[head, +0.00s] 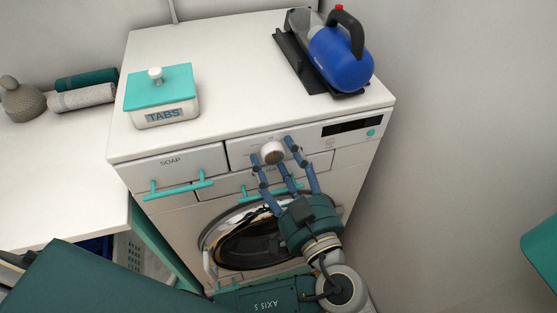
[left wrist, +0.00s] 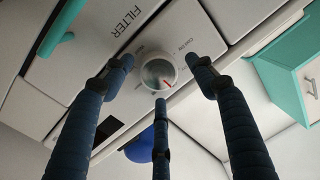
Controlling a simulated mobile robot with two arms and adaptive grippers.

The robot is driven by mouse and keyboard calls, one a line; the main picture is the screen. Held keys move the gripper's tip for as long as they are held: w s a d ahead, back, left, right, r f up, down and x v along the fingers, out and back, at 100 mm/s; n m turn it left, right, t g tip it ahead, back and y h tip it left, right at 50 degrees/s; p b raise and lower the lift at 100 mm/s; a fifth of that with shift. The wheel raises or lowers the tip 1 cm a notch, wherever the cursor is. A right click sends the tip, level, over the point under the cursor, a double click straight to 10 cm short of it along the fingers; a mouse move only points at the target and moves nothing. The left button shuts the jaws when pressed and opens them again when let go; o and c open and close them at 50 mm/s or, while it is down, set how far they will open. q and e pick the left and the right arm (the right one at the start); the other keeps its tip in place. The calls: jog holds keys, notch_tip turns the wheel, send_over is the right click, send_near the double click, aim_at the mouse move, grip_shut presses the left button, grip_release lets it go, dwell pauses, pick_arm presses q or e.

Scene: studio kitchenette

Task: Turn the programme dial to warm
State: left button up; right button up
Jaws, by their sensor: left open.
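The programme dial (head: 272,152) is a round pale knob on the washing machine's (head: 220,50) front panel, left of the dark display. In the left wrist view the dial (left wrist: 158,73) shows a red mark pointing to the lower right of the picture. Small labels surround it, too small to read surely; I cannot tell which one the mark meets. My left gripper (head: 275,158) is open, its three blue fingers spread around the dial. In the left wrist view the fingertips (left wrist: 160,76) sit around the knob with visible gaps; contact is not clear. My right gripper is not in view.
A soap drawer (head: 170,162) with a teal handle (head: 180,190) lies left of the dial, and the round door (head: 245,235) lies below. A wall is close on the right.

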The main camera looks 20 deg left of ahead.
pick_arm(q)
jog(key=c, duration=1.1)
jog(key=shift+r+m, duration=0.15)
jog(key=shift+m, duration=0.15)
jog(key=shift+m+p, duration=0.45)
jog(key=shift+m, duration=0.15)
jog(key=m+p, duration=0.3)
jog(key=m, duration=0.3)
jog(key=shift+w+d+t, duration=0.1)
jog(key=shift+t, duration=0.2)
jog(key=m+p, duration=0.1)
jog(key=m, duration=0.2)
jog(key=m+t+p, duration=0.1)
jog(key=m+p, duration=0.1)
jog(key=m, duration=0.2)
jog(key=shift+h, duration=0.3)
jog(key=shift+c, duration=0.3)
jog(key=shift+f+m+p, duration=0.25)
jog(key=shift+m+p, duration=0.95)
jog(key=shift+m, duration=0.6)
jog(key=shift+f, duration=0.1)
